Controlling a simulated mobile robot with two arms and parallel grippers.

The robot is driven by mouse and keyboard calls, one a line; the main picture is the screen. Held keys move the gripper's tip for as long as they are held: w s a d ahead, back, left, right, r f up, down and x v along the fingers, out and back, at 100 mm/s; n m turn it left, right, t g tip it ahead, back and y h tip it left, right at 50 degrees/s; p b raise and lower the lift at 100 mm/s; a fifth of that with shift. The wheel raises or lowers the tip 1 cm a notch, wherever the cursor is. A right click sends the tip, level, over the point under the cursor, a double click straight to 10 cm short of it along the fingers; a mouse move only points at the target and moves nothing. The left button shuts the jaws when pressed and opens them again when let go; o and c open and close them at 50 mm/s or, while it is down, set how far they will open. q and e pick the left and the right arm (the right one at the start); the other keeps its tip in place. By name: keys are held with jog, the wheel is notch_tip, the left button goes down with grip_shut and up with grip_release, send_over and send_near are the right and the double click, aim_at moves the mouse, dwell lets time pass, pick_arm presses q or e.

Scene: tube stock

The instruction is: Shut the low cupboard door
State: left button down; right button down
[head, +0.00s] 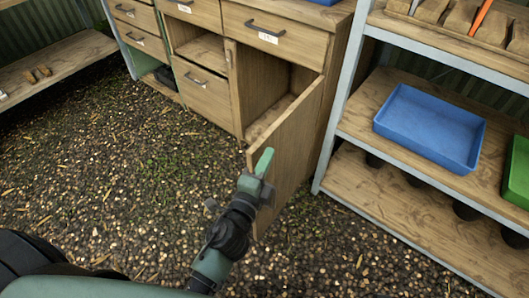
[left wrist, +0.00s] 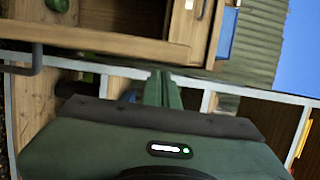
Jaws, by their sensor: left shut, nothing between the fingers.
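The low cupboard door (head: 292,142) stands open in the head view, swung out from the right side of a wooden cabinet (head: 338,60). Its outer face is towards me, and the cupboard's opening (head: 262,82) shows behind it. My left gripper (head: 264,161) is shut and empty, by the upper part of the door's free edge, in front of the outer face. I cannot tell whether it touches the door. In the left wrist view its green fingers (left wrist: 162,90) are together, with woodwork above them. My right gripper is not in view.
A metal-framed shelf rack (head: 340,98) stands close right of the door, holding a blue tray (head: 430,125) and a green tray (head: 517,172). Drawers with dark handles (head: 265,30) are above the cupboard. Open gravel floor (head: 130,170) lies to the left.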

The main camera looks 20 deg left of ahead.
pick_arm(q)
jog(key=shift+w+a, duration=0.15)
jog(key=shift+a, duration=0.2)
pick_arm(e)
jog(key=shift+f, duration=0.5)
pick_arm(q)
jog(key=shift+a, duration=0.1)
